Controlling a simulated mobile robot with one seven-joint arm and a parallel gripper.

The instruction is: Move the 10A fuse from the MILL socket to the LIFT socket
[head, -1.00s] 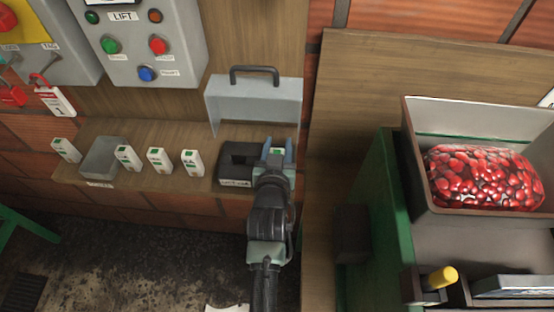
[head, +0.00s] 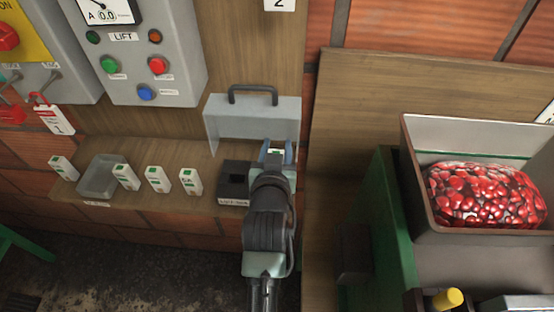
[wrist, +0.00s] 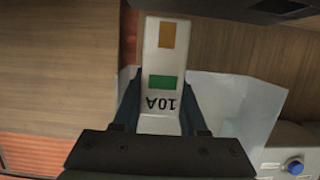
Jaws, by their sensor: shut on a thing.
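My gripper (head: 276,153) is shut on the 10A fuse, a white block with a green and an orange band. In the wrist view the fuse (wrist: 163,75) sits between the two fingers with its "10A" print upside down. Its long body is in plain sight there. In the head view only a little of the fuse shows. The black socket block (head: 234,180) is on the shelf, just left of my gripper, with a dark opening and a white label I read as LIFT. The MILL socket cannot be made out, as my arm covers the block's right part.
A grey cover with a handle (head: 252,118) stands behind the gripper. Several white boxes (head: 158,180) and a grey tray (head: 97,178) are on the shelf (head: 205,160) to the left. The LIFT control panel (head: 140,65) hangs above. A bin of red fruit (head: 465,240) is at right.

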